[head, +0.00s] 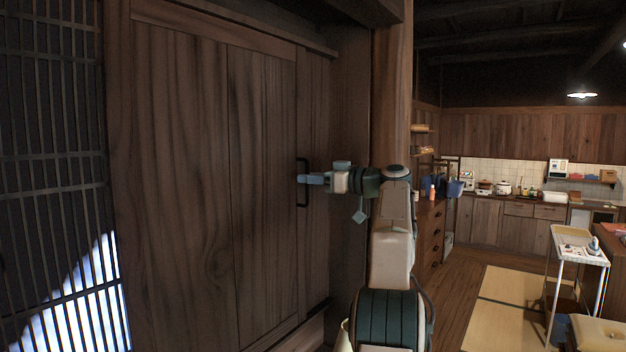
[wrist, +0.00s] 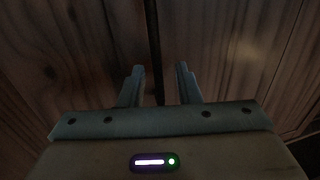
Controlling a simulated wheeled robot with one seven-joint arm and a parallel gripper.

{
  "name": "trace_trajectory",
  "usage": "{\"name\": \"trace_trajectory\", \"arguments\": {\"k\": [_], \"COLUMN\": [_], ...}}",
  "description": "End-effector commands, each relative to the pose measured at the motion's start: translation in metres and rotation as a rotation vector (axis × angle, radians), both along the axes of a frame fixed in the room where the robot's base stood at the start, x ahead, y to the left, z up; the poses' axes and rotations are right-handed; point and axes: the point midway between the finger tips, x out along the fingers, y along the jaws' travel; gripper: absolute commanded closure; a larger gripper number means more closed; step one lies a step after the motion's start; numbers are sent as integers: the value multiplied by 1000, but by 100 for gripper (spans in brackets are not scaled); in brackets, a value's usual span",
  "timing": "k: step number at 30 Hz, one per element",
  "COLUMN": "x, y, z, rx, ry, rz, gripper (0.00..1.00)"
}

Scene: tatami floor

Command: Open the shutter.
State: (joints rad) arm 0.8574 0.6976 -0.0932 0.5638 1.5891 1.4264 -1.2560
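The shutter (head: 262,150) is a tall dark wooden panel filling the left middle of the head view, and it looks closed. A black vertical bar handle (head: 303,199) is near its right edge. My gripper (head: 308,179) is level with the handle's middle, its fingertips at the bar. In the wrist view, my gripper (wrist: 160,72) has its two fingers spread apart. A dark upright strip (wrist: 153,45) runs between them, nearer the left finger; I cannot tell whether it is the handle or a seam. The wooden panel (wrist: 75,60) lies close behind.
A dark lattice screen (head: 52,140) stands left of the shutter. A wooden post (head: 390,100) rises just behind my arm. To the right are a kitchen counter (head: 485,215), a small white table (head: 580,245) and open floor with a tatami mat (head: 505,300).

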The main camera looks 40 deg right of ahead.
Motion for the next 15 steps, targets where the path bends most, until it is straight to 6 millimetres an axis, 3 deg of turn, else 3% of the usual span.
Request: {"name": "trace_trajectory", "arguments": {"k": [8,15], "x": [-14,-61], "y": [-10,-36], "z": [-3,-3], "rx": [1,0], "ry": [0,0], "rz": [-5,-6], "gripper": [70,70]}}
